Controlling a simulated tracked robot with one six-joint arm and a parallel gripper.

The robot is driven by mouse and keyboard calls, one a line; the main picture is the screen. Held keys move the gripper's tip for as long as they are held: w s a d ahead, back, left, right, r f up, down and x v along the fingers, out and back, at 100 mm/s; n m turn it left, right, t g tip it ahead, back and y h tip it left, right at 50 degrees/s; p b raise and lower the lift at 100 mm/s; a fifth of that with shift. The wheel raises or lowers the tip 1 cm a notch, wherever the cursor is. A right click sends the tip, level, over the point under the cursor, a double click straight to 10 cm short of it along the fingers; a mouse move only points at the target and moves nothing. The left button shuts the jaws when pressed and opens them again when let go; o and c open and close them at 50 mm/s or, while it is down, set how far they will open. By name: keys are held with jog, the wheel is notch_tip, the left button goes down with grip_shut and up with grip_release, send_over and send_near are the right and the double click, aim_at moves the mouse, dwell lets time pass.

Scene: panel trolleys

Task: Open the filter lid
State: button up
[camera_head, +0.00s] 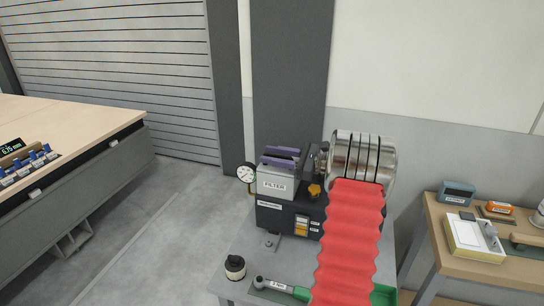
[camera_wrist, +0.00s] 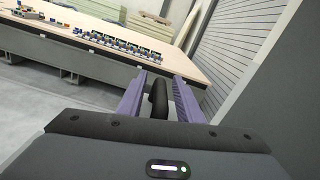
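The filter box (camera_head: 277,185) is light grey, labelled FILTER, and sits on a dark machine on a grey trolley. My gripper (camera_head: 281,157) lies level just over its top, its two purple fingers pointing left in the head view. In the wrist view the fingers (camera_wrist: 160,98) are apart, one on each side of a dark curved handle (camera_wrist: 158,97). I cannot tell whether either finger touches the handle. The lid is mostly hidden under my fingers in the head view; it looks shut.
A pressure gauge (camera_head: 246,173) stands left of the box. A wooden bench (camera_head: 62,115) stands left, another right.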

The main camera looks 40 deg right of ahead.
grip_shut()
dwell(0.3)
dwell(0.3)
